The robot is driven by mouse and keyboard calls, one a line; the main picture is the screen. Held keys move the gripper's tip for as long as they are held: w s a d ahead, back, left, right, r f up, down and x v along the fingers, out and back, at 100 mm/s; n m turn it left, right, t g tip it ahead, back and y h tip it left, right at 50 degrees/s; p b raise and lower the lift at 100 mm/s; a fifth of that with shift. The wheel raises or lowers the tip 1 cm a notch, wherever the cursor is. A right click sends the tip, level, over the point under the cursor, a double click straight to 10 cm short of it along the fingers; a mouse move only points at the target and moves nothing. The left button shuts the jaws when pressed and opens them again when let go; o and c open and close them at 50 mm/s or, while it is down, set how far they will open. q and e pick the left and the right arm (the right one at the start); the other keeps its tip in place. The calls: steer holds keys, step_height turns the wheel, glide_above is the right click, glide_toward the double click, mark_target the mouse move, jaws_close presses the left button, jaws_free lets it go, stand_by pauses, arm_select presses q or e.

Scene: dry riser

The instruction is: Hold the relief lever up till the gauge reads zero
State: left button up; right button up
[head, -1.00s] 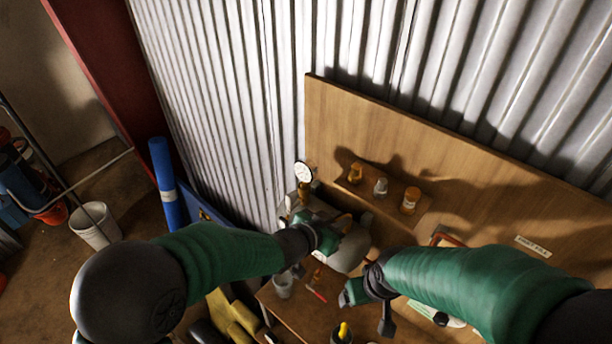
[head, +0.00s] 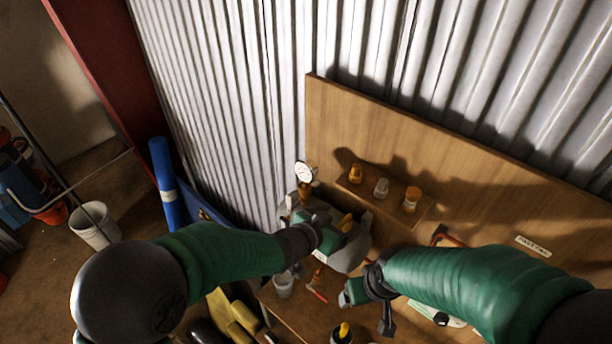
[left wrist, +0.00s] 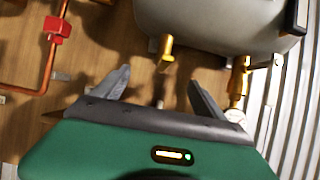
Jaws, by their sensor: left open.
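The grey tank (head: 352,252) sits at the corner of the bench, and its underside or end shows in the left wrist view (left wrist: 215,22). A round white gauge (head: 303,172) stands on a brass fitting behind it; its reading is too small to tell. My left gripper (left wrist: 158,92) is open, with nothing between its fingers. A short brass fitting (left wrist: 167,48) on the tank lies just beyond the fingertips, apart from them. I cannot tell whether it is the relief lever. My right gripper (head: 368,305) hangs over the bench, its jaws unclear.
Bottles stand on a small shelf (head: 424,206) on the wooden back panel (head: 340,125). A copper pipe with a red valve (left wrist: 57,30) runs near the left gripper. A blue roll (head: 163,180) leans by the corrugated wall.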

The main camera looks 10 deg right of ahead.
arm_select(q)
steer(key=s+a, duration=0.5)
steer(key=a, duration=0.1)
steer(key=shift+a, duration=0.25)
